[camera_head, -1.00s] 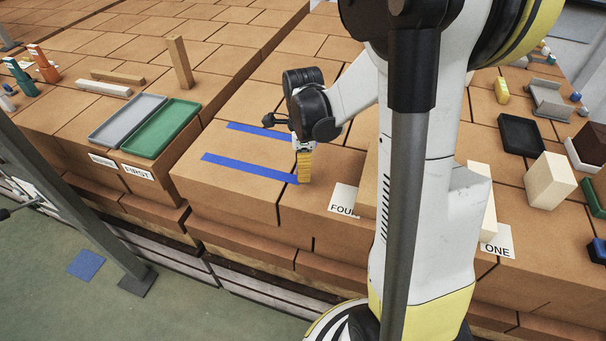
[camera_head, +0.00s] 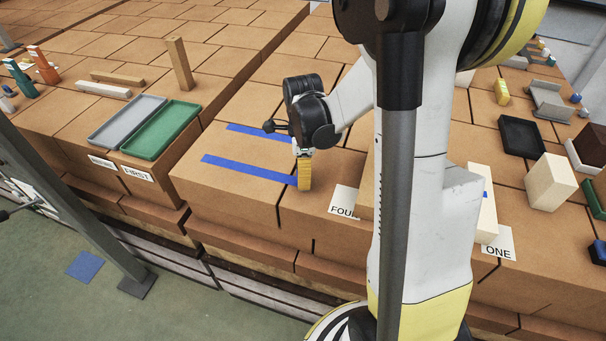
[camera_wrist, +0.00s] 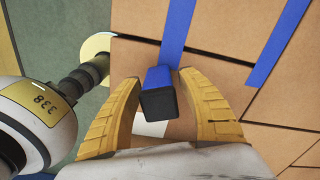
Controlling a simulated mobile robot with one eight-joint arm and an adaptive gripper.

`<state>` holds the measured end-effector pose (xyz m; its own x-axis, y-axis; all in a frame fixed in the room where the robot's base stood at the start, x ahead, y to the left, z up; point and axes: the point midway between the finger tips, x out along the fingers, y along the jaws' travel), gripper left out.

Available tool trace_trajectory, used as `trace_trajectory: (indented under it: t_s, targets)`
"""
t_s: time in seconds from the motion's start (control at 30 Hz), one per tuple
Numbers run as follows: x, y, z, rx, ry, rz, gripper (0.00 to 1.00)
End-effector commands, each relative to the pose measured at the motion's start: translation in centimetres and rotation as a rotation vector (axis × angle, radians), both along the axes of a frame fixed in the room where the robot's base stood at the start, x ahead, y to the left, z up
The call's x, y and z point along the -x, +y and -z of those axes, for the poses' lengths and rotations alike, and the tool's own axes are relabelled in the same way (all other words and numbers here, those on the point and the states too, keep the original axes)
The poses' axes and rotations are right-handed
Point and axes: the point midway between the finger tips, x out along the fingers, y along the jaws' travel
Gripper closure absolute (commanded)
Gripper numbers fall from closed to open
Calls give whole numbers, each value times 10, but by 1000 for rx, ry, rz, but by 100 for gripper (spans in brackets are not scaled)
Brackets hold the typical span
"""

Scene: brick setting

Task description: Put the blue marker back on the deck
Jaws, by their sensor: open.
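My gripper (camera_head: 305,186) is over the near brick stack, beside the end of a blue strip, with its yellow fingers pointing down. In the wrist view my gripper (camera_wrist: 160,112) is open. A blue block-like piece with a black end, apparently the blue marker (camera_wrist: 158,92), sits between the two fingers, with a gap visible on each side. It looks upright, but I cannot tell whether its base touches the bricks. In the head view the fingers hide it. The brick top (camera_head: 235,180), which may be the deck, carries two blue strips (camera_head: 250,169).
FOUR (camera_head: 343,202) and ONE (camera_head: 497,243) labels lie to the right. A cream block (camera_head: 551,181) and black tray (camera_head: 522,136) stand farther right. Grey (camera_head: 128,121) and green (camera_head: 160,130) trays lie left across a gap. Bare brick surrounds the strips.

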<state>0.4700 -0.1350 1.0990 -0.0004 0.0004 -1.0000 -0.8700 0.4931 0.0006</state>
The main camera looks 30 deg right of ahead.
Motion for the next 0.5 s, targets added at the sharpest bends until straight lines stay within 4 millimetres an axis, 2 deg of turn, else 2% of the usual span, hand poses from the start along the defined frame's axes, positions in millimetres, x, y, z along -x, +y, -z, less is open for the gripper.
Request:
trace_trajectory:
  t_s: [0.3, 0.5]
  targets:
    - [0, 0, -70, 0, 0, 0, 53]
    - [0, 0, -105, 0, 0, 0, 53]
